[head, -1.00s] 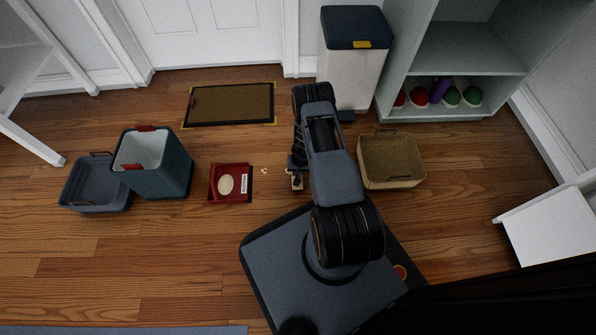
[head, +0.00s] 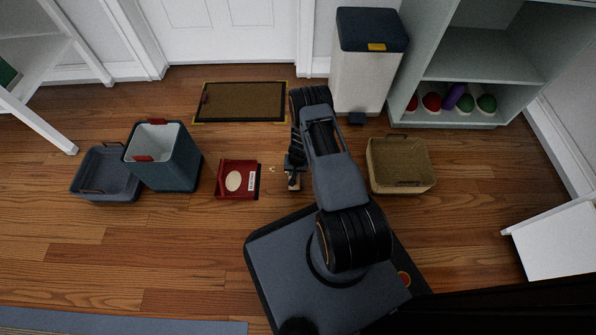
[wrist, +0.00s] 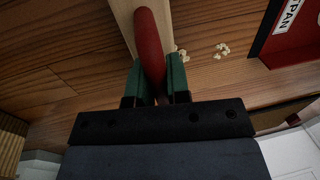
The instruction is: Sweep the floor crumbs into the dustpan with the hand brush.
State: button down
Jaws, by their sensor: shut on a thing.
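The hand brush has a red handle (wrist: 150,45) and a pale wooden block (wrist: 124,18); in the head view its block shows low beside my arm (head: 294,184). My gripper (wrist: 157,80) is shut on the red handle, with a green finger on each side. The bristles are hidden. Pale crumbs (wrist: 221,50) lie on the floor in small clusters to the right of the brush in the wrist view. In the head view the crumbs (head: 272,169) lie between brush and dustpan. The red dustpan (head: 237,180) lies flat, its dark-edged side facing the crumbs; it also shows in the wrist view (wrist: 285,52).
A teal bin (head: 165,160) and a grey basket (head: 105,175) stand left of the dustpan. A doormat (head: 240,102) lies behind. A woven basket (head: 400,165) and a pedal bin (head: 368,70) stand right of my arm. Floor in front of the dustpan is clear.

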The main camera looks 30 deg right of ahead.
jog(key=shift+w+a, duration=0.15)
jog(key=shift+a, duration=0.3)
jog(key=shift+w+a, duration=0.1)
jog(key=shift+w+a, duration=0.3)
jog(key=shift+a, duration=0.35)
jog(key=shift+w+a, duration=0.3)
jog(key=shift+a, duration=0.3)
jog(key=shift+w+a, duration=0.35)
jog(key=shift+a, duration=0.3)
jog(key=shift+w+a, duration=0.3)
jog(key=shift+a, duration=0.35)
jog(key=shift+a, duration=0.15)
jog(key=shift+w+a, duration=0.35)
jog(key=shift+a, duration=0.3)
jog(key=shift+w+a, duration=0.3)
jog(key=shift+a, duration=0.3)
